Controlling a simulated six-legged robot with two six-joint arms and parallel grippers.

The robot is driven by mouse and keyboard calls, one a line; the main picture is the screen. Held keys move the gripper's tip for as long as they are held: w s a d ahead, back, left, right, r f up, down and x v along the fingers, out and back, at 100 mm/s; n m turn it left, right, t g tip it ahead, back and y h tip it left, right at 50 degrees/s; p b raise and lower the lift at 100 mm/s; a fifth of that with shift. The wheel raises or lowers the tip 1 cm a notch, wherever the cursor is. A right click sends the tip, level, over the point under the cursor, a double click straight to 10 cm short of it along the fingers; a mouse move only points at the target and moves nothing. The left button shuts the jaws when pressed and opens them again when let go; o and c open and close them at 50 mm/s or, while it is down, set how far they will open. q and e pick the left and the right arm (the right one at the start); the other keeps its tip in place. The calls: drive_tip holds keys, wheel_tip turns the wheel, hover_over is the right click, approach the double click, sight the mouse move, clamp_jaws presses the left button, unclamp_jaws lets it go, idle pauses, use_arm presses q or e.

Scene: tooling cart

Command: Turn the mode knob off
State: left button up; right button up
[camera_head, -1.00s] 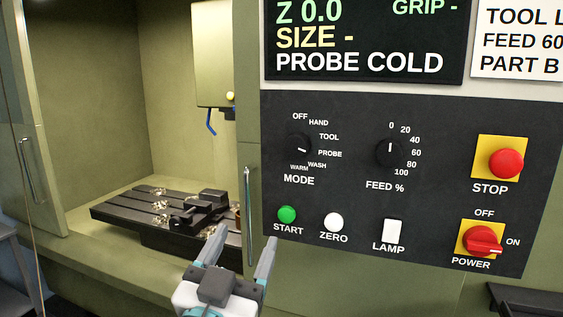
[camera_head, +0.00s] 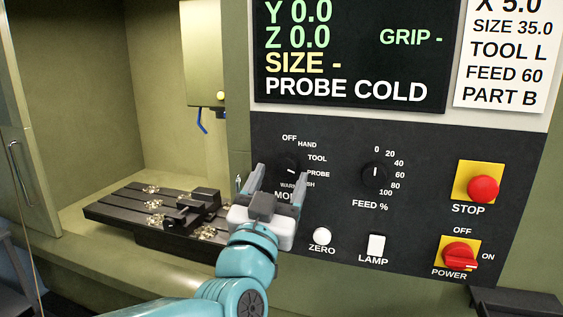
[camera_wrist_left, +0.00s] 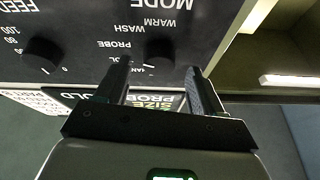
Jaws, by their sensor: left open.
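The black mode knob (camera_head: 287,165) sits on the dark control panel, with OFF at its upper left. My left gripper (camera_head: 278,174) is open and empty in front of the panel, just below the knob. It partly hides the MODE, WARM and WASH labels in the head view. In the left wrist view the knob (camera_wrist_left: 160,50) shows upside down, beyond and roughly between the open fingertips (camera_wrist_left: 156,72). I cannot tell the exact gap to it. My right gripper is not in view.
The feed knob (camera_head: 374,177) is to the right. The white ZERO button (camera_head: 321,237), LAMP switch (camera_head: 376,247), red STOP button (camera_head: 483,188) and POWER switch (camera_head: 460,256) share the panel. The display (camera_head: 350,50) reads PROBE COLD. A slotted bed (camera_head: 135,210) lies at left.

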use_arm(q)
drive_tip(key=shift+x, duration=0.9)
drive_tip(key=shift+d+f, duration=0.1)
drive_tip(key=shift+d, duration=0.05)
drive_tip(key=shift+s, duration=0.1)
drive_tip(key=c, duration=1.1)
drive_tip(key=shift+o, duration=0.2)
